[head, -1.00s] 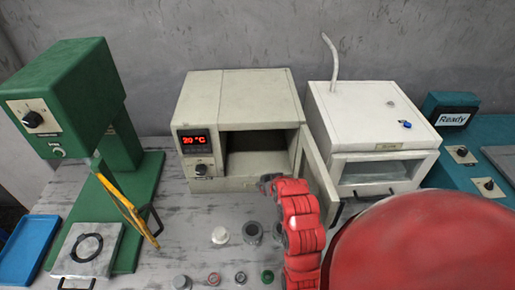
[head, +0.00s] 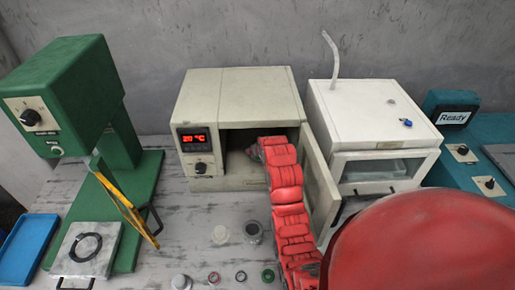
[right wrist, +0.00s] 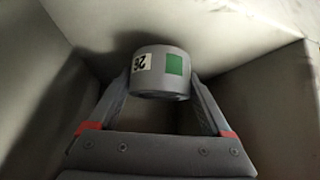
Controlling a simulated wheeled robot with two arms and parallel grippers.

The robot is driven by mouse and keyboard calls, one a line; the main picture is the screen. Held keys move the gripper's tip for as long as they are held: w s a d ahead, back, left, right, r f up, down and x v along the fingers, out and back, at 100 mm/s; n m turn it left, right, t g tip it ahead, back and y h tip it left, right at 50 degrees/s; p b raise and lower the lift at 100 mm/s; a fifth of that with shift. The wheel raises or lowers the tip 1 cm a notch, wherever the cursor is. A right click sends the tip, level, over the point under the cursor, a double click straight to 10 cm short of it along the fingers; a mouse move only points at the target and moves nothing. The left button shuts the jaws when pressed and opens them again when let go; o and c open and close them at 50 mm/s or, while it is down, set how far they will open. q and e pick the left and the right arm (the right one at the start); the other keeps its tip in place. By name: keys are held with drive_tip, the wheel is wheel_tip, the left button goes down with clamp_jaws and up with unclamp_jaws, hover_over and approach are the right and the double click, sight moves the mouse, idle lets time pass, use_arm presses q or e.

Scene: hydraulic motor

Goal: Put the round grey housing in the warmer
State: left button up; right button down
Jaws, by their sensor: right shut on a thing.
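The warmer (head: 240,95) is a beige box at the back middle of the table in the head view. Its display reads 20 °C and its door (head: 319,187) stands open to the right. The round grey housing (right wrist: 160,72) shows in the right wrist view, with a white label reading 26 and a green square. My right gripper (right wrist: 162,88) is shut on it, one finger on each side. Pale chamber walls surround it in this view. In the head view my right arm reaches into the warmer's opening, and the gripper and housing are hidden. My left gripper is not in view.
A white oven-like box (head: 370,115) stands right of the warmer, close to its open door. A green press (head: 70,100) is at the left.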

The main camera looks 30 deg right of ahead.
drive_tip(key=shift+w+d, duration=0.2)
drive_tip(key=shift+w, duration=0.4)
drive_tip(key=shift+w+d, duration=0.2)
drive_tip(key=shift+w, duration=0.4)
drive_tip(key=shift+f, duration=0.8)
drive_tip(key=shift+r, duration=0.15)
unclamp_jaws()
drive_tip(key=shift+f, duration=0.2)
drive_tip(key=shift+r, duration=0.15)
drive_tip(key=shift+s, duration=0.1)
